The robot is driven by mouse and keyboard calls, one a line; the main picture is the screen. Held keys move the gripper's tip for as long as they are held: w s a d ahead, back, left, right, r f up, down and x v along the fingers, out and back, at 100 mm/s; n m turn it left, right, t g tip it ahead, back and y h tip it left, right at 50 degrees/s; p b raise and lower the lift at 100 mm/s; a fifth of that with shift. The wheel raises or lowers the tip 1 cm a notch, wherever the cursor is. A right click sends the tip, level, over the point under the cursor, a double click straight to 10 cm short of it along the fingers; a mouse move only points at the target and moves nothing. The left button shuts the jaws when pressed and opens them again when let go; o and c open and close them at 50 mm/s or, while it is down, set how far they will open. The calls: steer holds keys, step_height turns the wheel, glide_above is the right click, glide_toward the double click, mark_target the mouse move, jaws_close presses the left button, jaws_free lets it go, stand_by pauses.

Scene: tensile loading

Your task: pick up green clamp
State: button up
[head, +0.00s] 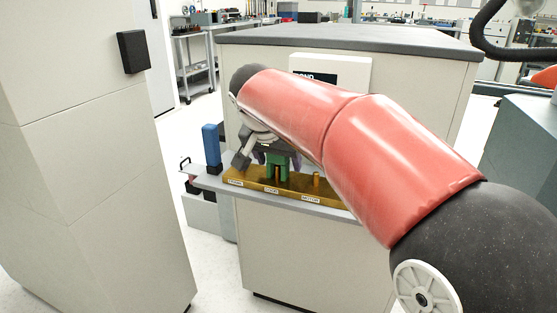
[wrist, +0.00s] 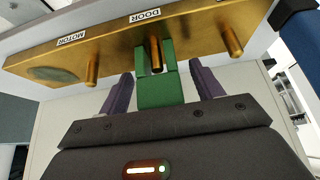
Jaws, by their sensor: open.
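The green clamp (head: 277,165) sits at the middle peg of a brass-coloured rack (head: 238,180), by the DOOR label. In the wrist view the clamp (wrist: 160,92) shows a forked end at the peg (wrist: 156,54) and a blocky body towards me. My gripper (wrist: 161,78) is open, with one purple finger on each side of the clamp. Gaps show between the fingers and the clamp, so neither appears to touch it. In the head view my gripper (head: 265,153) is partly hidden by my red arm, just behind the clamp.
The rack lies on a narrow grey shelf (head: 210,183) on a pale cabinet (head: 310,250). Bare pegs stand by MOTOR (wrist: 91,68) and at the other end (wrist: 231,40). A blue upright block (head: 211,145) stands left of the rack. A tall pale cabinet (head: 90,160) is further left.

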steer(key=c, duration=1.2)
